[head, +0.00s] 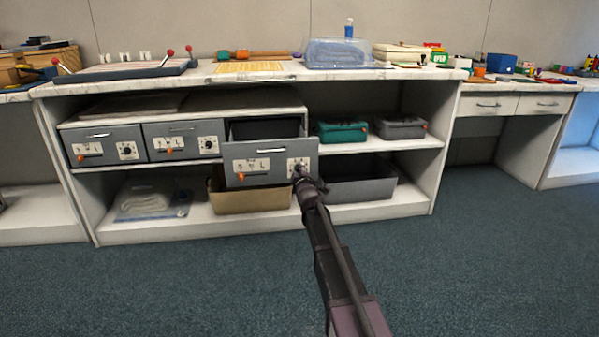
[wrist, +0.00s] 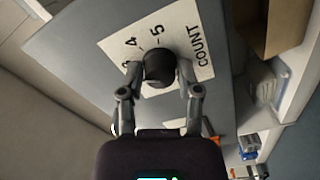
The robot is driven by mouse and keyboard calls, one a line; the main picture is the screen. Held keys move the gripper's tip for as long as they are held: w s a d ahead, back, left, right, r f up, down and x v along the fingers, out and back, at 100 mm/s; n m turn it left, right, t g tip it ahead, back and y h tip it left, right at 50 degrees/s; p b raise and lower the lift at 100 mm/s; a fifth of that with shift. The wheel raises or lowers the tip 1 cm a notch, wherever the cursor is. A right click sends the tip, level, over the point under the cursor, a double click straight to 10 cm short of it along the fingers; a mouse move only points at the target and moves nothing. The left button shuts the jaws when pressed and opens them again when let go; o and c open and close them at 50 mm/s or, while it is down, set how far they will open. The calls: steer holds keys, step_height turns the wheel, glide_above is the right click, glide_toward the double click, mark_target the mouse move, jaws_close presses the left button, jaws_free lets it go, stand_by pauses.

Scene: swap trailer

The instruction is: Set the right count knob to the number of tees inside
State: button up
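The right drawer (head: 240,165) is pulled out of the cabinet. Its front has an S/L label with an orange slider (head: 241,177) and, at its right end, the count knob, mostly hidden by my gripper (head: 302,172) in the head view. In the wrist view the black knob (wrist: 159,68) sits on a white COUNT label (wrist: 199,50) where 4 and 5 are readable and another digit is partly covered. My gripper (wrist: 160,75) has a finger on each side of the knob, seemingly touching it. The knob's pointer is not visible. No tees show inside the drawer.
Two shut drawers with sliders and dials stand left, the left drawer (head: 106,146) and middle drawer (head: 182,139). A cardboard box (head: 250,201) and a grey bin (head: 360,186) sit below. Teal (head: 340,131) and grey (head: 400,127) cases are on the right shelf. The carpet in front is clear.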

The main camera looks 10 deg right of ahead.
steer(key=o, duration=0.3)
steer(key=shift+o, duration=0.2)
steer(key=shift+s, duration=0.15)
steer(key=s, duration=1.1)
steer(key=shift+s, duration=0.4)
steer(key=s+d+f+m+g+h+p, duration=0.1)
steer(key=s+d+m+g+p, duration=0.1)
steer(key=s+m+g+p, duration=0.4)
steer(key=s+d+f+m+g+h+p, duration=0.1)
steer(key=s+d+f+m+g+p, duration=0.2)
steer(key=s, duration=0.5)
steer(key=s+a+r+m+g+y+p, duration=0.1)
steer(key=s+a+r+m+g+p, duration=0.3)
steer(key=s, duration=0.6)
steer(key=s+a+g+y+p, duration=0.1)
steer(key=s+g+p, duration=0.45)
steer(key=s, duration=0.35)
step_height(320, 180, up, 38)
steer(key=p, duration=3.8)
